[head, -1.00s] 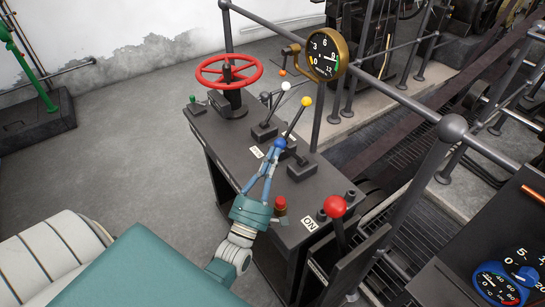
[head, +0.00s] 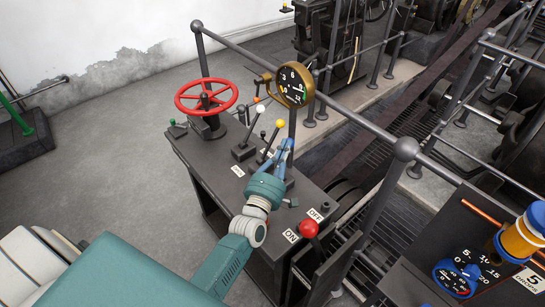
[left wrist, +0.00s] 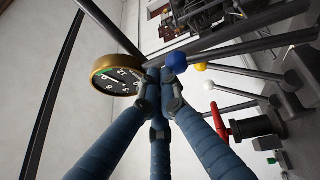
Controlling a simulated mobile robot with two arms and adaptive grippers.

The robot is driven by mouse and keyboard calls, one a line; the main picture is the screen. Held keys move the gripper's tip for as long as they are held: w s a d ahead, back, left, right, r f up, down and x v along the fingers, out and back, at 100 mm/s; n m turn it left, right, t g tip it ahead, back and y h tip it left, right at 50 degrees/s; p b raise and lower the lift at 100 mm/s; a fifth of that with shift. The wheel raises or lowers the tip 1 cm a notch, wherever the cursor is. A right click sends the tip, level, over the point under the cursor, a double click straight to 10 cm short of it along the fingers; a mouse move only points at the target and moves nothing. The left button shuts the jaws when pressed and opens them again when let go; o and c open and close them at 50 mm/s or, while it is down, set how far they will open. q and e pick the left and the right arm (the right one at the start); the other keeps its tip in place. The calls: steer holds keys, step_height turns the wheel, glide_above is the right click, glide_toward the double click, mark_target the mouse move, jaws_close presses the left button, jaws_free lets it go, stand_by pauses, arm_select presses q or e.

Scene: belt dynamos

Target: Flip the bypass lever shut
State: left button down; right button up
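Several levers stand on a dark console (head: 215,165); no readable label tells which is the bypass lever. A white-knobbed lever (head: 261,109) and a yellow-knobbed lever (head: 279,124) lean upward. My left gripper (head: 287,146) is over the console, just nearer than the yellow-knobbed lever. In the left wrist view its blue fingers come together at the tips (left wrist: 161,84), with nothing seen between them. A blue knob (left wrist: 176,62) is right beside the tips; contact is unclear. In the head view the gripper obscures this lever. My right gripper is out of view.
A red handwheel (head: 206,96) stands at the console's far left. A brass-rimmed gauge (head: 294,85) and a grey railing (head: 345,115) run behind the levers. A red-knobbed lever (head: 309,229) stands at the near end by the ON and OFF labels. Open floor lies left.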

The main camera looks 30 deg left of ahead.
arm_select(q)
steer(key=w+d+f+b, duration=0.1)
steer(key=w+d+b, duration=0.2)
steer(key=w, duration=0.4)
steer(key=shift+w+f+b, duration=0.3)
steer(key=shift+w+b, duration=0.05)
steer(key=shift+b, duration=0.45)
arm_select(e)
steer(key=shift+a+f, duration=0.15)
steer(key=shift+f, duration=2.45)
arm_select(q)
steer(key=shift+d, duration=0.1)
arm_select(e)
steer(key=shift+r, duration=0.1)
